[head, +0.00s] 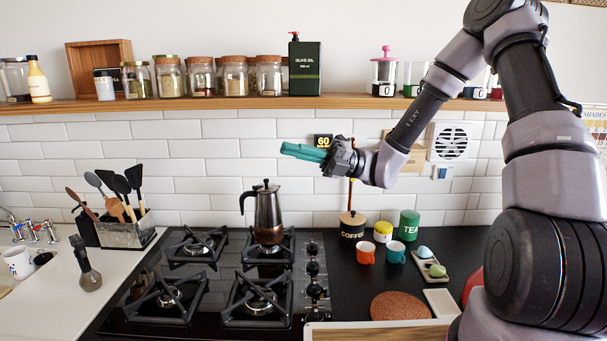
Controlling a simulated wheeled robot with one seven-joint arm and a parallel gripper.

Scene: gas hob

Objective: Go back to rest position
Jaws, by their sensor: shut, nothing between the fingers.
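My gripper (304,152), with teal fingers, is shut and empty. It points left in the air, above and to the right of the moka pot (268,213), in front of the white tiled wall. The fingers touch nothing that I can see. My arm comes in from the right side and spans the right part of the view. The dark moka pot stands upright on the back right burner of the gas hob (224,268).
A wooden shelf (200,104) with jars and a dark olive oil tin (304,66) runs above. A coffee jar (352,225), an orange mug (366,252), a teal mug (395,251) and a green tea tin (409,225) stand right of the hob. A utensil holder (125,231) stands left.

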